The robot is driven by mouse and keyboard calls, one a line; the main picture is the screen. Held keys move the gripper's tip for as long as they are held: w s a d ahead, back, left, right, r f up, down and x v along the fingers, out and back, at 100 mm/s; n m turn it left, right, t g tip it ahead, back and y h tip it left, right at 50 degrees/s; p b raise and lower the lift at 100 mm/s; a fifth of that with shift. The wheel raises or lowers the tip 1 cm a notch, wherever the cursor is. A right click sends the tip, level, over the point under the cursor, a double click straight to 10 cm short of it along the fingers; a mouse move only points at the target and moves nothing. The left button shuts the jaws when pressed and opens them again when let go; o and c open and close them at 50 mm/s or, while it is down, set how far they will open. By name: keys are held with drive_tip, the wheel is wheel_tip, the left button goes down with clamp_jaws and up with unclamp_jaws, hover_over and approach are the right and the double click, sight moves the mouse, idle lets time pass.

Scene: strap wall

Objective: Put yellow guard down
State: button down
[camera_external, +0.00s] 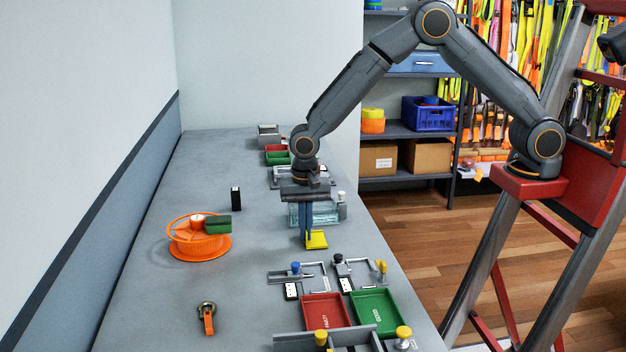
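A clear bluish box (325,214) stands just behind my fingers. An orange reel (185,246) with a green piece and a black block (236,198) stand to the left. Clamp fixtures, a red tray (325,311) and a green tray (376,313) lie in front.

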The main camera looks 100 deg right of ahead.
drive_tip(key=shift+f, duration=0.1)
drive_tip(key=c, duration=2)
unclamp_jaws()
wheel_tip(320, 180, up, 12)
drive_tip(key=b, duration=0.4)
drive_tip(key=s+a+f+n, duration=0.1)
drive_tip(key=s+a+n, duration=0.2)
drive_tip(key=s+n, duration=0.3)
drive_tip(key=s+a+f+n, duration=0.2)
drive_tip(key=s+n, duration=0.4)
drive_tip(key=s, duration=0.6)
drive_tip(key=s+a+f+n+t, duration=0.1)
drive_tip(key=s+a+n, duration=0.3)
drive_tip(key=s, duration=0.5)
drive_tip(key=shift+a+f+n, duration=0.1)
drive_tip(key=shift+f+n, duration=0.55)
drive_tip(key=shift+n, duration=0.35)
